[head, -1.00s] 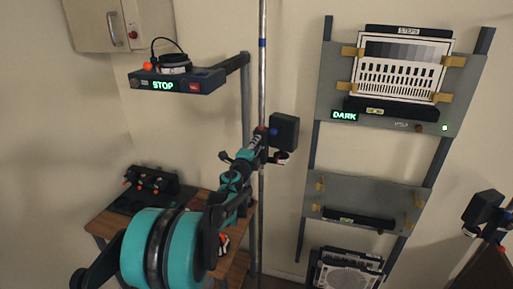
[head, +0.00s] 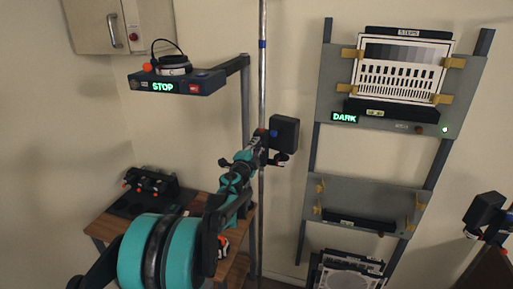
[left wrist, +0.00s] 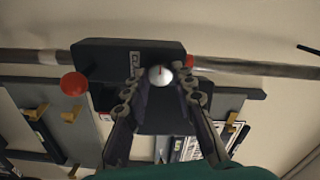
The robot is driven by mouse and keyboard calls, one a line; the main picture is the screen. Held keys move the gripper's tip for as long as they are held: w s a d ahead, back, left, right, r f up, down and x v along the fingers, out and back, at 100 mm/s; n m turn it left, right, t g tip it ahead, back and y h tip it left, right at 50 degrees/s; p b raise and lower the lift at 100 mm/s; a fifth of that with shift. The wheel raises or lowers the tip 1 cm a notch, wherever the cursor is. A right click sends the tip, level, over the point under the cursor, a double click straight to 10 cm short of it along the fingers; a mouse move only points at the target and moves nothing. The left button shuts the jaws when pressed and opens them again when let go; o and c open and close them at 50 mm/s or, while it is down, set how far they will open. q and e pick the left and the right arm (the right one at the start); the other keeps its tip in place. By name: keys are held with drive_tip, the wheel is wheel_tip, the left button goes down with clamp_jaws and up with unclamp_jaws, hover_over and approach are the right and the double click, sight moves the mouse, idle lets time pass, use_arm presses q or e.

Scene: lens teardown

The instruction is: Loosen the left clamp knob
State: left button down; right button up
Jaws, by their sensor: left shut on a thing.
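The left clamp (head: 285,133) is a dark block on a thin upright metal pole (head: 262,60). In the left wrist view the clamp (left wrist: 110,58) lies across the pole (left wrist: 250,68), with a red ball knob (left wrist: 74,84) at its left. A round silver-white knob with a dark mark (left wrist: 160,75) sits at the middle of the clamp's edge. My left gripper (head: 265,147) reaches the clamp from the lower left. In the wrist view its fingers (left wrist: 161,80) are on both sides of the silver knob and closed on it. My right gripper is not in view.
A grey rack with a striped test chart (head: 400,70) and a lit DARK sign stands to the right. A shelf with a STOP display (head: 163,87) is at upper left. A wooden table (head: 110,222) is at lower left. Another dark clamp block (head: 484,210) is at the right edge.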

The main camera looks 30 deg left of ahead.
use_arm(q)
drive_tip(key=c, duration=1.3)
unclamp_jaws()
drive_tip(key=shift+o, duration=0.2)
drive_tip(key=shift+a, duration=0.1)
drive_tip(key=v, duration=1.2)
drive_tip(key=shift+s, duration=0.1)
